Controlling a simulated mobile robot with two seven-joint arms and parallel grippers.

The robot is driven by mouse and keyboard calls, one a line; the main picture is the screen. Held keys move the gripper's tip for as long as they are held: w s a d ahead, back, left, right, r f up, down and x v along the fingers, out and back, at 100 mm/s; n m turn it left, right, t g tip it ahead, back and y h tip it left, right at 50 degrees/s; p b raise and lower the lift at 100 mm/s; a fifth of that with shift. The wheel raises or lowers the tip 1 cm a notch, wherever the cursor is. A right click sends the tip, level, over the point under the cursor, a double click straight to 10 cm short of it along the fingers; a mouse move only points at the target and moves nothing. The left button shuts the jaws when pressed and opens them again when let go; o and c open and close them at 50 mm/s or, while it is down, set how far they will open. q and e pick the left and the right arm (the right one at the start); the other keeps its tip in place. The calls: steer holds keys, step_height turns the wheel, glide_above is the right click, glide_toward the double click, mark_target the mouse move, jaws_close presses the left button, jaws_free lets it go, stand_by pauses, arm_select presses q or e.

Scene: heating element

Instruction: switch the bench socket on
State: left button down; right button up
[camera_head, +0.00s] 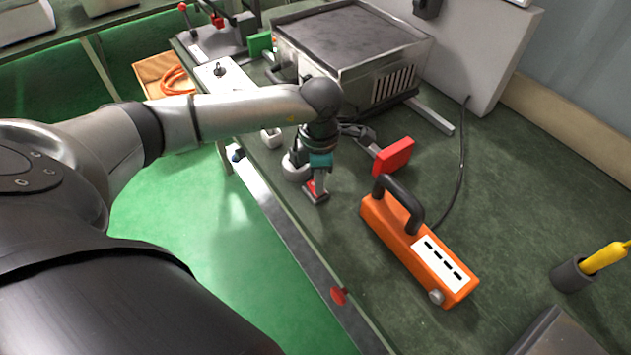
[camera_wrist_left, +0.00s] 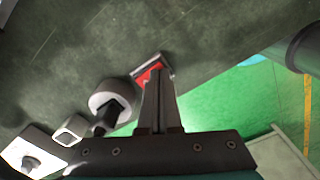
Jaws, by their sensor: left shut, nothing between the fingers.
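My left gripper (camera_head: 318,182) points down at the bench, its fingers shut and empty. Its shut fingertips also show in the left wrist view (camera_wrist_left: 158,75). A small red rocker switch (camera_head: 309,188) in a grey frame lies right at the fingertips, partly hidden by them. The red switch shows behind the fingers in the wrist view (camera_wrist_left: 148,72). I cannot tell whether the fingers touch it or which way it is set. Beside it is a round pale socket-like fitting (camera_wrist_left: 108,94) with a dark centre, partly hidden by the gripper in the head view (camera_head: 294,168). My right gripper is not in view.
An orange box with a black handle (camera_head: 430,262) stands right of the gripper. A red block (camera_head: 394,157) and a metal-cased heater (camera_head: 385,75) stand behind. A white box with a knob (camera_head: 222,74) is further left. A red button (camera_head: 338,295) is on the bench's front edge.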

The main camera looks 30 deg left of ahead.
arm_select(q)
step_height(320, 180, up, 7)
steer(key=p, duration=0.5)
stand_by(0.6)
